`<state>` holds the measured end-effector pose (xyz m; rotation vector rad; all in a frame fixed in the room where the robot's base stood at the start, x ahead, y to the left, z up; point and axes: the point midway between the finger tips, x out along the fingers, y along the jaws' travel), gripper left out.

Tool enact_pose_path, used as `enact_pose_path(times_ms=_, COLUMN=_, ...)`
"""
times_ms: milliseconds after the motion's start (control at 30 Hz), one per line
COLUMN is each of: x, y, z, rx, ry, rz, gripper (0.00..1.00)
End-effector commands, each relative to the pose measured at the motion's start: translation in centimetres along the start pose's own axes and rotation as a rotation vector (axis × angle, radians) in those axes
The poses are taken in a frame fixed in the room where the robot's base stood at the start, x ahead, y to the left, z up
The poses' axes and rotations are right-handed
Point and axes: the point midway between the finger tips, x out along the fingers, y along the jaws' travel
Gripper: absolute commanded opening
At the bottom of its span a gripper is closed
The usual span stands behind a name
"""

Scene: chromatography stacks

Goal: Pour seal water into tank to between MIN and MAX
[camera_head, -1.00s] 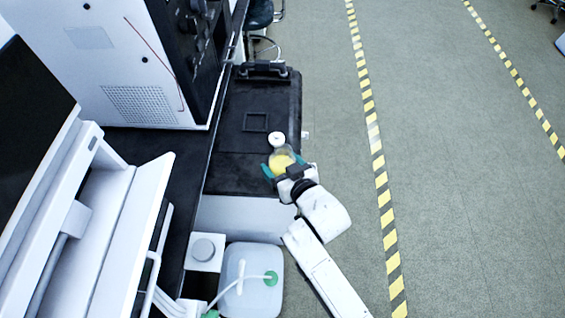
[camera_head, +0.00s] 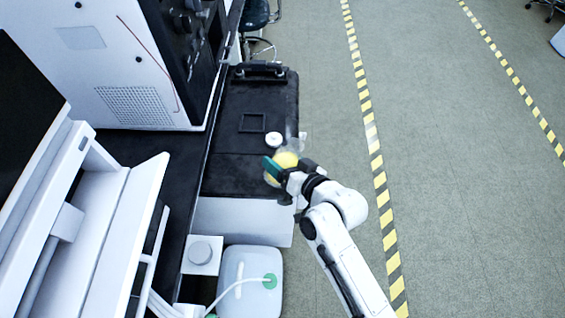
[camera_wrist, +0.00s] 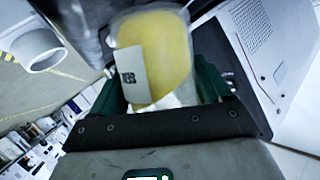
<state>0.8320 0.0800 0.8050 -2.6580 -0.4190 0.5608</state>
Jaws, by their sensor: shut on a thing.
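My gripper (camera_head: 280,172) is shut on a clear vessel (camera_wrist: 158,55) holding yellow liquid, with a small white label on its side. The vessel also shows in the head view (camera_head: 287,159), tilted, its clear part toward the upper right. A white round, open-ended neck (camera_head: 274,139) is just above and left of the vessel in the head view, apart from it as far as I can tell. In the wrist view this neck (camera_wrist: 40,50) is at the upper left. No MIN or MAX marks are readable, and I cannot make out a water level or a pouring stream.
A black-topped cart or bench (camera_head: 232,175) lies under the vessel. A translucent can (camera_head: 262,300) with a green cap and a white tube stands on the floor side in front. White instruments (camera_head: 110,60) stand at left. Open floor (camera_head: 450,180) is at right.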

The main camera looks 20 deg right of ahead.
Motion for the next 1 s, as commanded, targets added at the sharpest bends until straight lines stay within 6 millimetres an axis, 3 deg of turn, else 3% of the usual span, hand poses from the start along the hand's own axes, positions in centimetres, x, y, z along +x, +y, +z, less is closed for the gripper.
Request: enact_pose_path(times_ms=1000, x=0.02, y=-0.18, z=-0.03, rx=0.116, ry=0.011, rz=-0.051, gripper=0.30)
